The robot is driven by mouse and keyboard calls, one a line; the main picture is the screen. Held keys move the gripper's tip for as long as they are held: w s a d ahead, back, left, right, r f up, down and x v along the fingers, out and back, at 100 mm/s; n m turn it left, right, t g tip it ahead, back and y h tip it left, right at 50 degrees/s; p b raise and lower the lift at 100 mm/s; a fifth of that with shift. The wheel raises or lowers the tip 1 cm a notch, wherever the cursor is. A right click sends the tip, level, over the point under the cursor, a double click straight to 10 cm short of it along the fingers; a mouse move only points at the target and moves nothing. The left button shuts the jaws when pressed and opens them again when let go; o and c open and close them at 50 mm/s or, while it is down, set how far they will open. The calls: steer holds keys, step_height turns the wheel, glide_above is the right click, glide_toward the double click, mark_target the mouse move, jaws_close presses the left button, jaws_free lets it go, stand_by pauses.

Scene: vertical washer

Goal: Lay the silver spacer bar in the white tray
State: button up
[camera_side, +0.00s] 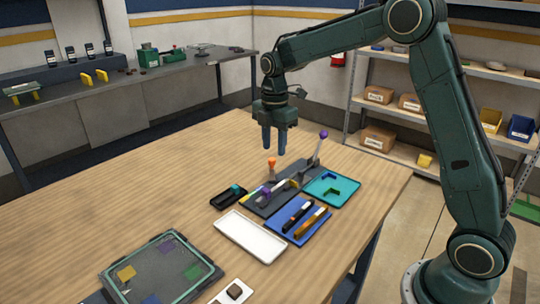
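The white tray (250,238) lies flat near the middle of the table and looks empty. I cannot clearly pick out the silver spacer bar; a grey fixture (268,205) behind the tray holds small grey, yellow and purple parts. My gripper (275,150) hangs above the table behind the fixture, fingers pointing down. Its two fingers are apart with nothing visible between them.
Levers with an orange knob (272,161) and a purple knob (323,134) stand up at the fixture. A blue tray (285,228) with bars, a teal tray (347,186) and a black tray (226,203) surround it.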

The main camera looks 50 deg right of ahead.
mark_target(273, 189)
steer(key=shift+w+f, duration=0.15)
steer(key=shift+f, duration=0.1)
steer(key=shift+f, duration=6.9)
steer(key=shift+c, duration=0.5)
steer(key=c, duration=0.7)
steer(key=shift+r, duration=0.35)
steer(key=shift+r, duration=0.35)
